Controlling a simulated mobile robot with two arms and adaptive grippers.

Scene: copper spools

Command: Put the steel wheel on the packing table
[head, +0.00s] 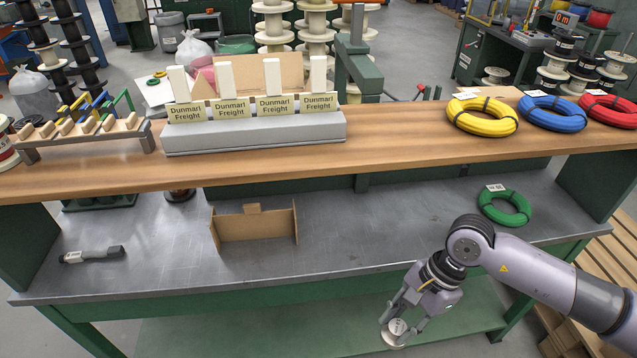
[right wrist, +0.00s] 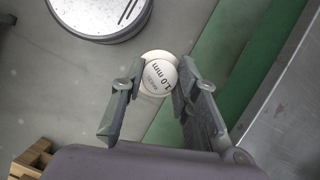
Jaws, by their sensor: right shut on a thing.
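My right gripper (head: 402,325) is in front of the bench's front edge at the lower right of the head view. It is shut on a small white wheel (head: 397,330), held clear of the metal top. The wheel also shows between the two fingers in the right wrist view (right wrist: 158,73). Its round face reads "1.0 mm"; a smaller word there is hard to read. The bench, which looks like the packing table, has a grey metal top (head: 350,245) and a raised wooden shelf (head: 400,145). My left gripper is out of view.
On the metal top lie a cardboard piece (head: 258,225), a dark handheld tool (head: 92,255) and a green coil (head: 505,207). The shelf carries yellow (head: 482,116), blue (head: 552,113) and red (head: 610,110) coils and a grey rack (head: 255,133) with "Dunmarl Freight" cards. The metal top's middle is clear.

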